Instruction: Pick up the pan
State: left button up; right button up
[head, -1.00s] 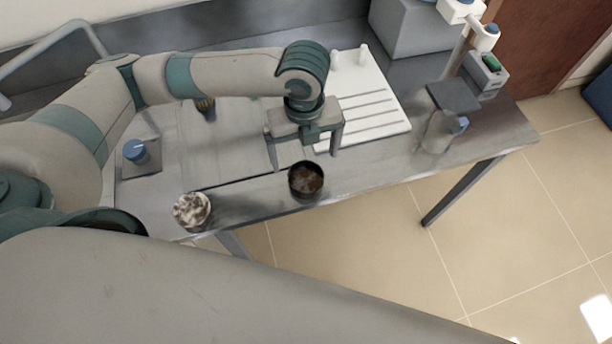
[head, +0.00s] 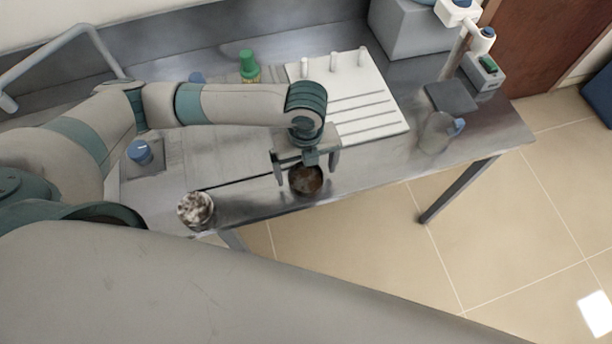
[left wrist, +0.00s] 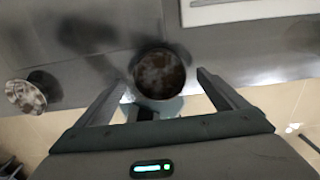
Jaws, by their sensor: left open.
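A small dark round pan (head: 306,180) with brown contents stands near the front edge of the metal table. My left gripper (head: 307,180) is open above it, with one finger to each side of the pan in the head view. In the left wrist view the pan (left wrist: 160,74) shows just beyond and between the two open fingers (left wrist: 158,84). The gripper is not closed on it. The gripper body hides part of the pan's far rim in the head view. My right gripper is not in view.
A bowl with whitish-brown contents (head: 195,209) stands left of the pan by the table (head: 260,208) edge. A white drying board (head: 385,125) lies behind. A glass beaker (head: 434,133) stands to the right. A green-capped bottle (head: 249,66) and blue-topped item (head: 140,152) are farther back and left.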

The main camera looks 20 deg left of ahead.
pick_arm(q)
jog(key=shift+f, duration=1.35)
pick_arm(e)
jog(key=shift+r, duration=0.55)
pick_arm(q)
jog(key=shift+c, duration=0.7)
jog(key=c, duration=1.1)
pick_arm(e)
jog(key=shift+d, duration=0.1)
pick_arm(q)
jog(key=shift+o, duration=0.2)
jog(key=shift+r, duration=0.2)
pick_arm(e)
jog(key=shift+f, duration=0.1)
pick_arm(q)
jog(key=shift+r, duration=0.2)
notch_tip(320, 180, up, 3)
jog(key=shift+r+b, duration=0.15)
jog(key=shift+b, duration=0.75)
jog(key=s+d+r+b, duration=0.2)
jog(key=s+d+r, duration=0.5)
jog(key=d, duration=0.2)
jog(key=shift+d+b, duration=0.15)
jog(key=shift+b, duration=0.2)
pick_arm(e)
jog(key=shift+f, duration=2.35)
